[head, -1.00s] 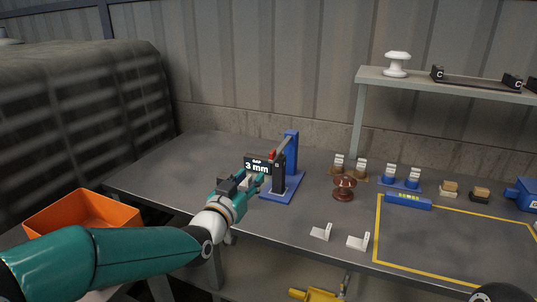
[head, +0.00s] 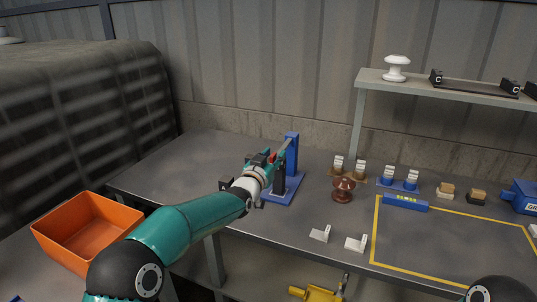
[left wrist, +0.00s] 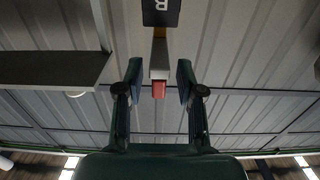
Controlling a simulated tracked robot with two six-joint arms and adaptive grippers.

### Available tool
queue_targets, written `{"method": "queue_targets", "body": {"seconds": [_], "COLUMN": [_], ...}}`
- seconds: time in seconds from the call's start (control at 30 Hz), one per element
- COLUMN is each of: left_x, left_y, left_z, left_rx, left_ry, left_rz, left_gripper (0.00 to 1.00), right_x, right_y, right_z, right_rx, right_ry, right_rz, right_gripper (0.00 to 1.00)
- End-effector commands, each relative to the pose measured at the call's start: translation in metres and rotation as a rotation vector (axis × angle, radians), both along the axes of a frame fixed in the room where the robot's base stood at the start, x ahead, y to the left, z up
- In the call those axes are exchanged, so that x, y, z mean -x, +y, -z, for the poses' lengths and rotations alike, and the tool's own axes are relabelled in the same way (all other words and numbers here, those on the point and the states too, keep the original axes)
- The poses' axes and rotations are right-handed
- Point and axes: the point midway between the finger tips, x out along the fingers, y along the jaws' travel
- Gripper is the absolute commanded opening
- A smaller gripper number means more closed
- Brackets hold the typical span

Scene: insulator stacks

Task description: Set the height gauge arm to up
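The height gauge has a blue post (head: 292,150) on a blue base (head: 287,196) and stands on the bench left of centre. Its arm (head: 284,147) is partly hidden by my left gripper (head: 275,158) in the head view. In the left wrist view the gauge arm (left wrist: 159,62) ends in a red tip (left wrist: 158,90). It lies between the two fingers of my left gripper (left wrist: 158,78), with a gap on each side, so the gripper is open around the arm. My right gripper is not in view.
An orange bin (head: 84,232) stands at the left. A brown insulator (head: 343,188) stands right of the gauge, with white brackets (head: 320,234) in front. A yellow-outlined area (head: 440,240) is mostly clear. A shelf (head: 450,92) stands at the back right.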

Motion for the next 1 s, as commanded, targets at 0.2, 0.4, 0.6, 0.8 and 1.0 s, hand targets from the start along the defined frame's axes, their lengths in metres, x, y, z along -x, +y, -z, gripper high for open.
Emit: {"method": "queue_targets", "body": {"seconds": [0.2, 0.4, 0.6, 0.8, 1.0], "left_x": [-0.0031, -0.003, -0.0029, -0.0029, -0.0032], "left_y": [-0.001, -0.0009, -0.0005, 0.0002, 0.0008], "left_z": [0.0004, 0.0003, 0.0001, 0.0, -0.0026], "left_rx": [0.0, 0.0, 0.0, 0.0, -0.001], "left_ry": [0.0, 0.0, 0.0, 0.0, 0.004], "left_rz": [0.0, 0.0, -0.001, -0.002, -0.003], "left_gripper": [0.38, 0.29, 0.0, 0.0, 0.0], "right_x": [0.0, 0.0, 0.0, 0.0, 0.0], "right_y": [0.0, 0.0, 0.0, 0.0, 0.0], "right_z": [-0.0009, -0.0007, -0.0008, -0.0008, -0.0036], "right_rx": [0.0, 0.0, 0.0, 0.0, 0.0], "right_ry": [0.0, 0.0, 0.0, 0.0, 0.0], "right_rz": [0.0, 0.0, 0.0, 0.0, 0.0], "right_gripper": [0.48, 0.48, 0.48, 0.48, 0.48]}}
